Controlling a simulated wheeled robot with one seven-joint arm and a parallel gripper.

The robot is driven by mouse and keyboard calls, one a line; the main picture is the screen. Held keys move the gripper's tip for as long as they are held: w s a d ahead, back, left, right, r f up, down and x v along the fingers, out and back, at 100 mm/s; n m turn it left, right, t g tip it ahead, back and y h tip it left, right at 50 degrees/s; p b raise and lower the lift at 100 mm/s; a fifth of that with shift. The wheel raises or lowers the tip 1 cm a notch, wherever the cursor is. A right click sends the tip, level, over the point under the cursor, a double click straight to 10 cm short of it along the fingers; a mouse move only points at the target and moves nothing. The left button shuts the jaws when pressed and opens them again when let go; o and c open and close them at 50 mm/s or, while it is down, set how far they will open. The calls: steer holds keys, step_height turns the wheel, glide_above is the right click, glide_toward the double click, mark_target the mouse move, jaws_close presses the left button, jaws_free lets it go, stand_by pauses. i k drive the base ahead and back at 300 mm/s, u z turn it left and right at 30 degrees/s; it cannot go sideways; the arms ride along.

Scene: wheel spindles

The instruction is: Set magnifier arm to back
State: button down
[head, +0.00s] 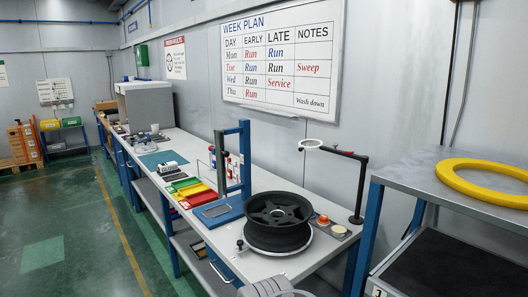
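The magnifier stands on the bench at the right of the wheel. Its upright black post (359,192) carries a thin black arm (342,153) that reaches left from the post top. A white ring lens (312,145) is at the arm's left end, above and behind the wheel. Any markings for the arm's positions are too small to tell. My gripper cannot be made out. A rounded grey part at the bottom edge looks like part of my arm.
A black wheel (279,212) sits on a round plate on the bench (240,262). Behind it stand a blue frame (245,160) and coloured trays (190,188). A small orange-topped button (323,219) is near the post. A steel shelf (440,185) with a yellow ring (486,178) stands right.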

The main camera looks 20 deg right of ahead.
mark_target(364, 160)
steer(key=u, duration=0.6)
steer(key=i, duration=1.6)
steer(key=z, duration=0.45)
